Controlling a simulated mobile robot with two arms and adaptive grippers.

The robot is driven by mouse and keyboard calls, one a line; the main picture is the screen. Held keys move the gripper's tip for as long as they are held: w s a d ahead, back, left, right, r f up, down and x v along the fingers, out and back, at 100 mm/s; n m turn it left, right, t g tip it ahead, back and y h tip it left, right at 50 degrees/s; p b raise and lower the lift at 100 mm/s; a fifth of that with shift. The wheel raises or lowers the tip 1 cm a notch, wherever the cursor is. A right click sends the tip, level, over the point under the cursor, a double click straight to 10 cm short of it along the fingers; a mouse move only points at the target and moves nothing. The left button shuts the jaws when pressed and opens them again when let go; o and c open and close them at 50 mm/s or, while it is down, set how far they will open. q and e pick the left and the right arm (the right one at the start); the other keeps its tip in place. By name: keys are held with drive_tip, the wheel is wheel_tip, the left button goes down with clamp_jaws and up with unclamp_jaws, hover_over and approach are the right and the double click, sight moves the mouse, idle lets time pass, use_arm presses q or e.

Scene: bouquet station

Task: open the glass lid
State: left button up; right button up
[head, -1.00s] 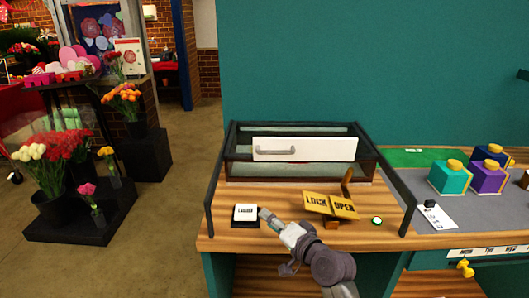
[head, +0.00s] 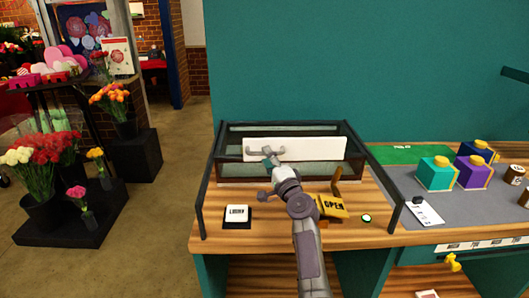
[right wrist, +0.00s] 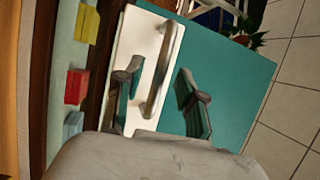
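The glass case (head: 232,170) has dark edges and stands on the wooden counter; its lid looks shut. A white panel (head: 320,149) on it carries a grey bar handle (head: 251,151). In the right wrist view the handle (right wrist: 163,70) crosses the white panel (right wrist: 128,45). My right gripper (head: 270,158) is at the handle, partly covering it. In the right wrist view its fingers (right wrist: 160,97) are spread, one on each side of the handle, with visible gaps. My left gripper is not in view.
A yellow lock/open plate (head: 333,207) with a wooden lever (head: 337,183) stands in front of the case, partly behind my arm. A labelled white card (head: 237,212) is left of it. Teal (head: 435,175) and purple (head: 472,173) boxes stand at right.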

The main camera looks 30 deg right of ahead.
drive_tip(key=shift+x, duration=1.4)
clamp_jaws()
